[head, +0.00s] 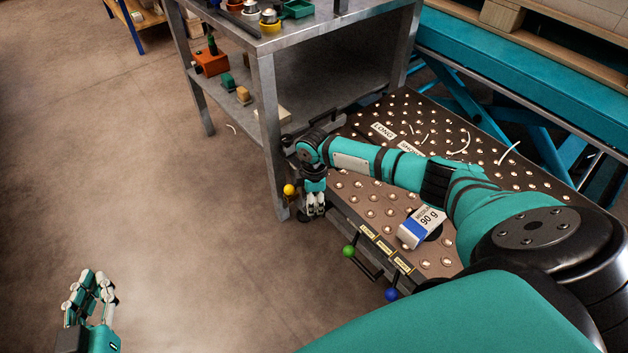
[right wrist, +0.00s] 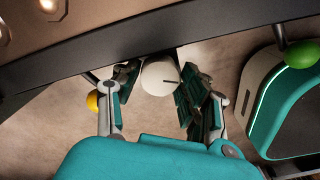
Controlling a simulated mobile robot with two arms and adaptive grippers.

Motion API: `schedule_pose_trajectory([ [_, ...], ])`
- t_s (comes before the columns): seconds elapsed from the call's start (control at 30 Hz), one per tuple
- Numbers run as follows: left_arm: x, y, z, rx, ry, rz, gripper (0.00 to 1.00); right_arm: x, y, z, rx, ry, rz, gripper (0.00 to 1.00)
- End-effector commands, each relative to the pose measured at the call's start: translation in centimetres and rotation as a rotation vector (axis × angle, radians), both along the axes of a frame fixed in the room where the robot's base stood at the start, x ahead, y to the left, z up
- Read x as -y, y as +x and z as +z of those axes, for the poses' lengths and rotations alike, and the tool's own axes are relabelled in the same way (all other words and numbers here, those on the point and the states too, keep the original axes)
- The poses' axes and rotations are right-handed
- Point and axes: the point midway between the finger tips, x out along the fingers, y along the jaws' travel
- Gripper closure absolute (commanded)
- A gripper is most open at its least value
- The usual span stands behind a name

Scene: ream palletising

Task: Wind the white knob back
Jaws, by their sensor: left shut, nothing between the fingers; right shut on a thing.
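My left gripper (head: 90,292) is shut and empty over the floor at bottom left.
A yellow ball handle (head: 289,189) is close beside my right gripper. Green (head: 349,251) and blue (head: 391,294) ball handles stick out along the same edge. A label block (head: 422,227) sits on the ball table (head: 446,262). A metal shelf (head: 265,95) stands behind.

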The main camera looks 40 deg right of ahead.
Motion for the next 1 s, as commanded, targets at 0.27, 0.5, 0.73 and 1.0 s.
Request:
schedule_pose_trajectory([
  [0.27, -0.15, -0.2, -0.66, -0.036, 0.009, 0.002, 1.0, -0.11, 0.07, 0.03, 0.002, 0.002, -0.008, 0.89],
  [0.5, -0.15, -0.18, -0.62, -0.035, 0.009, 0.002, 1.0, -0.1, 0.05, 0.03, 0.002, 0.001, -0.007, 0.41],
  [0.73, -0.16, -0.17, -0.59, -0.033, 0.009, 0.003, 1.0, -0.04, 0.02, 0.01, 0.0, 0.001, -0.008, 0.33],
  [1.0, -0.11, -0.18, -0.84, -0.035, 0.008, 0.001, 1.0, 0.04, 0.0, -0.09, 0.0, -0.001, -0.003, 0.33],
])
